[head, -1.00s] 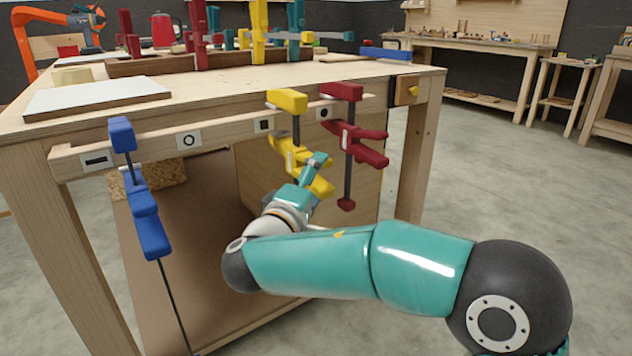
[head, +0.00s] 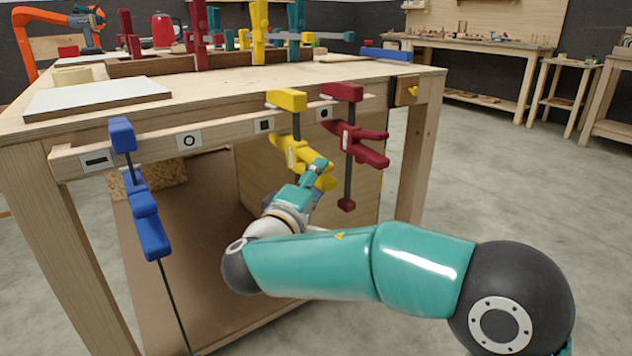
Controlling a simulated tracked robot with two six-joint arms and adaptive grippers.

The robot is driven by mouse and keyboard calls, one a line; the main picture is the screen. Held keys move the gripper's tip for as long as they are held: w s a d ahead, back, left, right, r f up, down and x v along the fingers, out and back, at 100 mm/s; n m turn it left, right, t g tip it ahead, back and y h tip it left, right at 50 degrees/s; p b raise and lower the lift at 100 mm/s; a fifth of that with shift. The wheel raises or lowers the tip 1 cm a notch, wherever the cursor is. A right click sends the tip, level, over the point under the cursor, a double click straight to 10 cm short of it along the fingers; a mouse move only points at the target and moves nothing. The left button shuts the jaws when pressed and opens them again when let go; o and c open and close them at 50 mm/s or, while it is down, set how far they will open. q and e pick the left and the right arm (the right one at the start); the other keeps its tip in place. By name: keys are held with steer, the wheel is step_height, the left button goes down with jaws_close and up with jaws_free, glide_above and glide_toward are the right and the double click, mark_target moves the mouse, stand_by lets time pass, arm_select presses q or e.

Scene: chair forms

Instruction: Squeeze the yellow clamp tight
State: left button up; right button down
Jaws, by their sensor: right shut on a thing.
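The yellow clamp (head: 288,99) hangs on the wooden rail at the front of the workbench, its dark bar pointing down. Its lower yellow handle part (head: 296,153) sits below the rail. My right gripper (head: 317,176) reaches up from below and is shut on the yellow clamp's handle and trigger. The teal finger covers part of the handle, so the exact contact is partly hidden. My left gripper is not in the head view.
A dark red clamp (head: 342,92) hangs just right of the yellow one, close to my gripper. A blue clamp (head: 146,203) hangs at the left of the rail (head: 217,132). The workbench top (head: 215,85) overhangs above. Open floor (head: 520,190) lies to the right.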

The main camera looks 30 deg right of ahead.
steer(key=shift+s+a+f, duration=0.1)
steer(key=shift+s+a, duration=0.1)
steer(key=shift+s, duration=0.45)
steer(key=shift+s+a, duration=0.2)
steer(key=shift+s, duration=0.4)
steer(key=shift+c, duration=2)
jaws_free()
steer(key=shift+r, duration=0.6)
steer(key=shift+w, duration=0.15)
steer(key=shift+w+d, duration=0.2)
steer(key=shift+w, duration=0.25)
steer(key=shift+w+d, duration=0.2)
steer(key=shift+w, duration=0.25)
